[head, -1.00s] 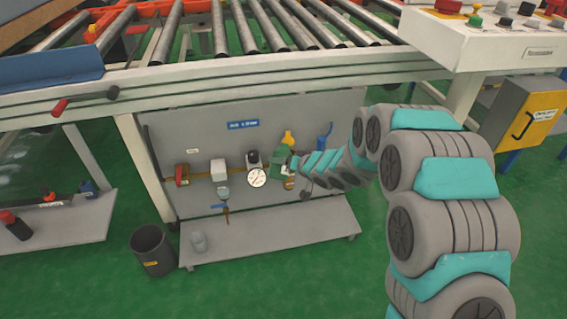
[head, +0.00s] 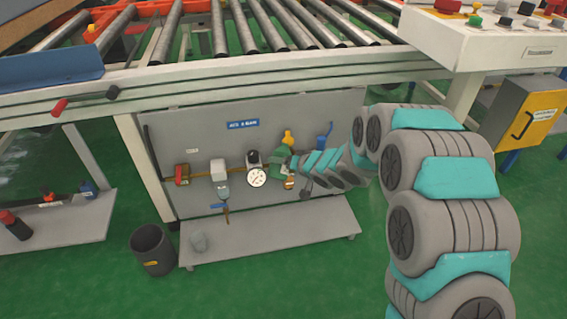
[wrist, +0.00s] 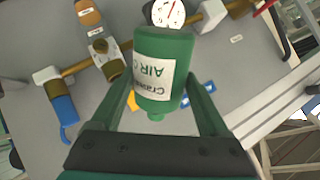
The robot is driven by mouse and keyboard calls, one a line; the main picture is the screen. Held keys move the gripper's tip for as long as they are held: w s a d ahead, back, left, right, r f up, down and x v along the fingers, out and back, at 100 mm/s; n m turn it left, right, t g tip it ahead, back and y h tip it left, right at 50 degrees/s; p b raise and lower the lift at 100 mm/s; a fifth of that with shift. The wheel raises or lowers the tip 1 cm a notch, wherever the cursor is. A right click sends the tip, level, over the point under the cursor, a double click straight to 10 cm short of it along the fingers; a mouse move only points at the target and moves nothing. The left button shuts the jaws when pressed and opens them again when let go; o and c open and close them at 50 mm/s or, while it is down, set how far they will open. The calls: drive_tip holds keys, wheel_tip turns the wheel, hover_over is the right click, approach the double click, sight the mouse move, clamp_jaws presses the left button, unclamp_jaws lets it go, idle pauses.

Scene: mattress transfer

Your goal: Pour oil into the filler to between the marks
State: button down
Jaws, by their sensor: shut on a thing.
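A green oil bottle (wrist: 165,45) with a white label is between the two fingers of my gripper (wrist: 160,82) in the wrist view. My gripper is shut on it. The label reads upside down, and the narrow neck points to the bottom of that picture. In the head view the bottle (head: 277,168) is small, in front of the panel just right of the gauge. The lubricator's amber bowl (wrist: 88,12) and brass-coloured top (wrist: 112,69) are left of the bottle in the wrist view. The bowl (head: 289,183) shows below my gripper in the head view. Level marks and oil level are too small to read.
A round gauge (head: 257,178) is close beside the bottle. A white filter unit (head: 219,169), a red valve handle (head: 181,173) and a blue handle (head: 324,139) are on the panel. A yellow item (head: 288,137) is above the bottle. A conveyor frame (head: 225,83) overhangs.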

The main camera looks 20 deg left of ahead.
drive_tip(key=shift+w+r+m+g, duration=0.2)
drive_tip(key=shift+r+g, duration=0.1)
drive_tip(key=shift+r, duration=0.15)
drive_tip(key=shift+w+r+m+g, duration=0.15)
drive_tip(key=shift+r+g, duration=0.15)
drive_tip(key=shift+r, duration=0.15)
idle(2.3)
drive_tip(key=shift+w+r, duration=0.1)
drive_tip(key=shift+r, duration=0.1)
drive_tip(key=shift+g, duration=0.3)
idle(0.7)
